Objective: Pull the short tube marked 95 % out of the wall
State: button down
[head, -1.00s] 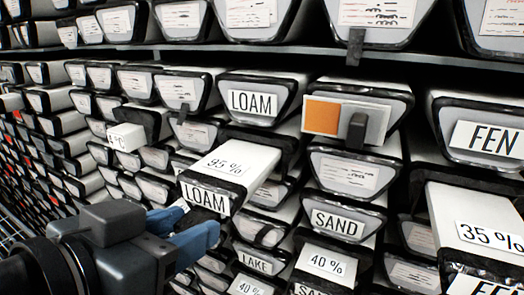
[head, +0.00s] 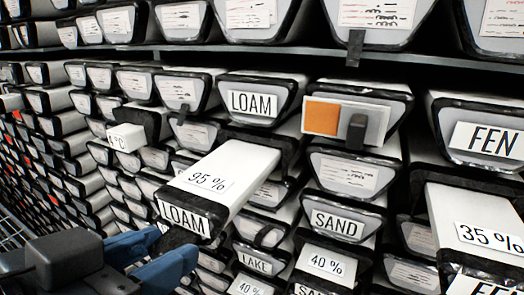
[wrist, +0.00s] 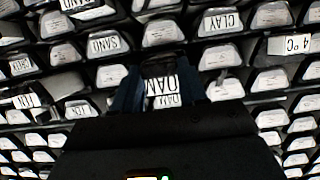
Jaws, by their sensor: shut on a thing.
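The white tube marked 95 % (head: 237,163) sticks well out of the wall toward the lower left. Its black-rimmed front end carries a LOAM label (head: 183,220), and its back part is still inside its slot. My gripper (head: 172,246), with blue fingers, is shut on the front end of this tube. The wrist view shows the LOAM label (wrist: 161,86) between the two dark blue fingers. The exact contact of the fingertips is partly hidden.
A 35 % tube (head: 470,212) sticks out at the right. Above the pulled tube is another LOAM tube (head: 252,103), and right of that a box with an orange square (head: 322,116). A SAND tube (head: 337,223) is close on the right. A small 4 °C piece (head: 127,137) protrudes left.

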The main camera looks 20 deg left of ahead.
jog(key=s, duration=0.7)
jog(key=shift+a, duration=0.25)
jog(key=shift+s, duration=0.1)
jog(key=c, duration=0.5)
grip_release()
jog(key=shift+f, duration=0.1)
